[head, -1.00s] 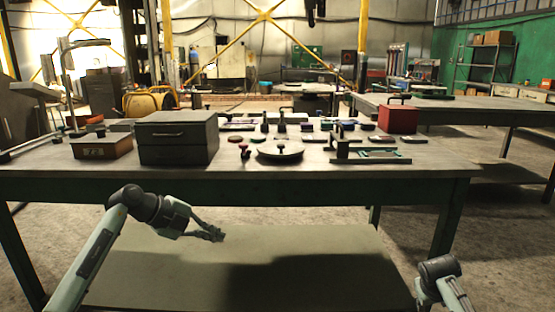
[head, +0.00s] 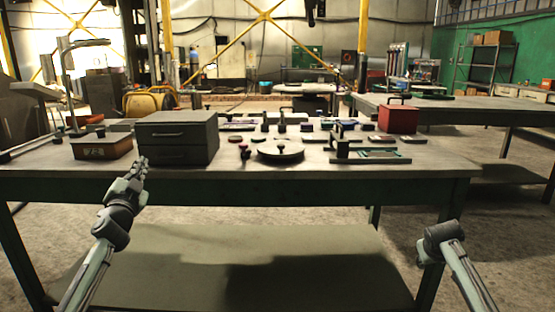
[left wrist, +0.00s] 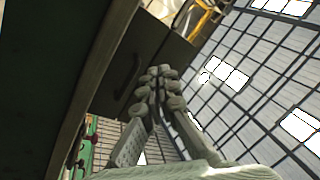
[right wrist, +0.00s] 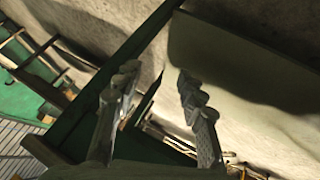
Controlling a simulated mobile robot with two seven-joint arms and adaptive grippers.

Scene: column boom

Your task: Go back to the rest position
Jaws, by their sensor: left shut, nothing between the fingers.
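My left gripper (head: 140,164) is shut and empty. In the head view it points up at the table's front edge, in front of the left side of the dark grey drawer box (head: 178,137). In the left wrist view its fingertips (left wrist: 158,78) are together, with the drawer box behind them. My right gripper's hand is out of the head view, where only part of its arm shows at lower right. In the right wrist view the right gripper (right wrist: 158,82) has its fingers apart with nothing between them.
The worktable (head: 340,172) spans the front, with a lower shelf (head: 250,245) under it. On it are a small brown box (head: 102,147), a round plate (head: 281,151), a red box (head: 398,119) and several small parts. Concrete floor (head: 490,230) is clear at the right.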

